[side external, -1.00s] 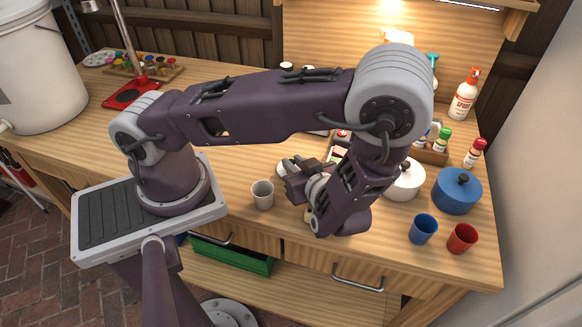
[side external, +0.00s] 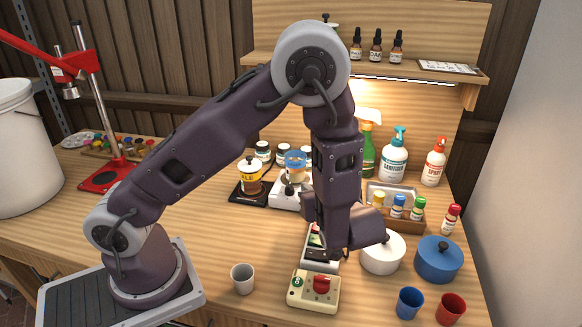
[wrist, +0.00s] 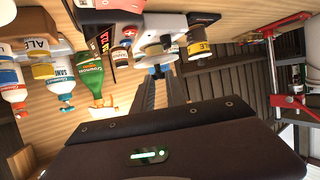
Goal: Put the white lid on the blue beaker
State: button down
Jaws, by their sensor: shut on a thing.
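The blue beaker (side external: 296,164) appears upright on a small white scale (side external: 285,195), left of my forearm; it has a blue band near its top. In the wrist view, which is roughly upside down, the beaker (wrist: 158,70) shows just above my gripper's dark body. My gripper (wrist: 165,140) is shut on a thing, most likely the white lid. The gap between lid and beaker cannot be seen.
An ALE jar (side external: 250,178) stands left of the scale. A switch box (side external: 313,289), a white pot (side external: 381,254) and a blue pot (side external: 438,262) are nearer the front. A bottle rack (side external: 400,215) and spray bottles (side external: 394,160) stand right. Blue (side external: 409,303) and grey (side external: 242,279) cups stand in front.

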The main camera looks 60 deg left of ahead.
jog(key=w+a+r+m+t+h, duration=0.1)
jog(key=w+a+r+m+t, duration=0.15)
jog(key=w, duration=0.35)
jog(key=w+a+r+m+t+h, duration=0.1)
jog(key=w+r+m+t, duration=0.15)
jog(key=w, duration=0.35)
jog(key=w+a+r+m+t+h, duration=0.1)
jog(key=w+a+r+m+h, duration=0.1)
jog(key=w+r, duration=0.25)
notch_tip(320, 180, up, 4)
jog(key=m+t+h, duration=0.3)
jog(key=m+h, duration=0.4)
jog(key=h, duration=0.2)
send_over(295, 166)
jog(key=a, duration=0.2)
notch_tip(295, 166, down, 10)
jog(key=shift+s+a+f+t, duration=0.2)
jog(key=shift+s+t, duration=0.05)
jog(key=shift+t, duration=0.05)
jog(key=shift+f, duration=0.1)
